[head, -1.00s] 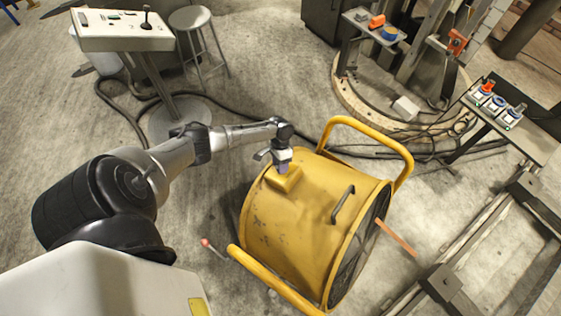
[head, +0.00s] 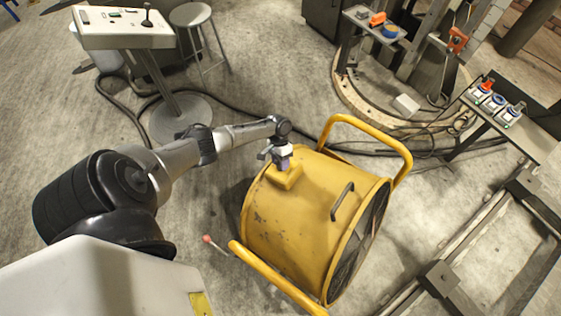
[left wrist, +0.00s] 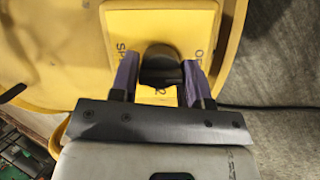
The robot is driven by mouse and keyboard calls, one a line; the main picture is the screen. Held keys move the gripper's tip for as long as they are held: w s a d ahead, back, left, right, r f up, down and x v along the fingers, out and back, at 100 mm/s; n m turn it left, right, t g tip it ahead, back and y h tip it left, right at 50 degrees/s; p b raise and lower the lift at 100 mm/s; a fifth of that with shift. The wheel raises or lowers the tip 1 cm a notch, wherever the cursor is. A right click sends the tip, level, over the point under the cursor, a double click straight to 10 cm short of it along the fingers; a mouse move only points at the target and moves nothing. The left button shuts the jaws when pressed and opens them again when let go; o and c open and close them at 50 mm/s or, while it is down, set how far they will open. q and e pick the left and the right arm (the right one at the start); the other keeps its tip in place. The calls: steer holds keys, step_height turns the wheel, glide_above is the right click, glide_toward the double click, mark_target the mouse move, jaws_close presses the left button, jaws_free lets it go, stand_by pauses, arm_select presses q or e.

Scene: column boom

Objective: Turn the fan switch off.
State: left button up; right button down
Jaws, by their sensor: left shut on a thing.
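The yellow drum fan (head: 292,228) stands on the floor in the middle of the head view, its grille facing right. A small yellow switch box (head: 287,182) sits on top of its drum. My left gripper (head: 280,161) is at this box, seen from above. In the left wrist view, the box's labelled yellow face (left wrist: 128,22) shows partly covered lettering. A dark switch knob (left wrist: 160,57) sits between the purple fingers of my left gripper (left wrist: 160,82), which is shut on it. The fingers hide part of the lettering. My right gripper is not in view.
A white control console (head: 122,28) on a pedestal and a grey stool (head: 191,16) stand at the back left. Dark cables run behind the fan. A side table (head: 520,133) with small devices stands at the right. A red-tipped stick (head: 208,240) lies left of the fan.

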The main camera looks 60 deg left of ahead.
arm_select(q)
steer(key=o, duration=0.9)
steer(key=p+v, duration=0.1)
steer(key=v, duration=1.3)
steer(key=shift+a, duration=0.1)
steer(key=shift+a+f, duration=0.1)
